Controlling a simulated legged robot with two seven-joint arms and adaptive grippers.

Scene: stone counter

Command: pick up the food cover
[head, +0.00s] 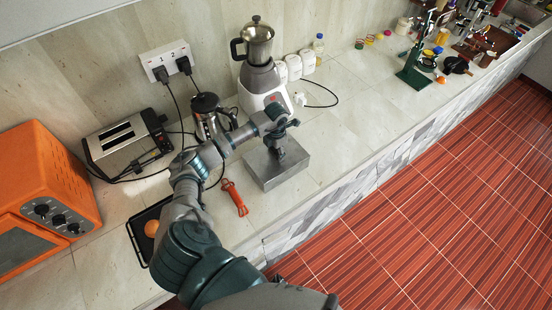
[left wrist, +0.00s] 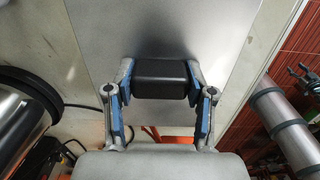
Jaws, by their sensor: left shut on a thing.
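The food cover (head: 276,170) is a grey metal box shape standing on the counter, just in front of the blender. In the left wrist view its flat grey top (left wrist: 175,40) fills the upper middle, with a black handle (left wrist: 161,78) on it. My left gripper (head: 279,147) is over the cover's top. In the left wrist view the gripper (left wrist: 161,90) has its blue-padded fingers shut on the handle, one at each side. My right gripper is not seen in the head view.
A blender (head: 262,75) and a metal kettle (head: 208,115) stand close behind. A toaster (head: 128,143), an orange oven (head: 45,195) and a black tray (head: 137,232) are at left. An orange-red tool (head: 234,197) lies beside the cover. The counter (head: 365,115) is mostly clear to the right.

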